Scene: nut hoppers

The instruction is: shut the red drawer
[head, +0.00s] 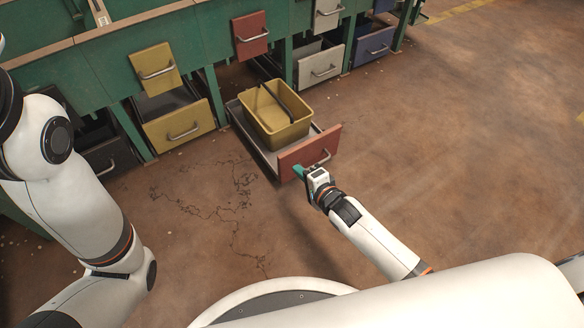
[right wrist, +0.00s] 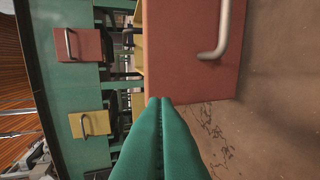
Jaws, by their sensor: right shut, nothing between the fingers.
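The red drawer (head: 310,151) stands pulled far out from the green bench at floor level, its red front towards me with a metal bar handle. A yellow bin (head: 274,122) with a dark bar across it sits in the drawer's grey tray. My right gripper (head: 299,172) is at the lower left part of the red front. In the right wrist view its two green fingers (right wrist: 166,101) are together and empty, with tips at the edge of the red front (right wrist: 190,60); I cannot tell whether they touch. The handle (right wrist: 221,32) is beside the fingers, not held. My left gripper is out of view.
The green bench (head: 200,52) holds other fronts: an upper red flap (head: 250,38), a yellow flap (head: 152,70), a lower yellow drawer (head: 180,128), grey and blue ones. The brown floor (head: 460,150) to the right is clear.

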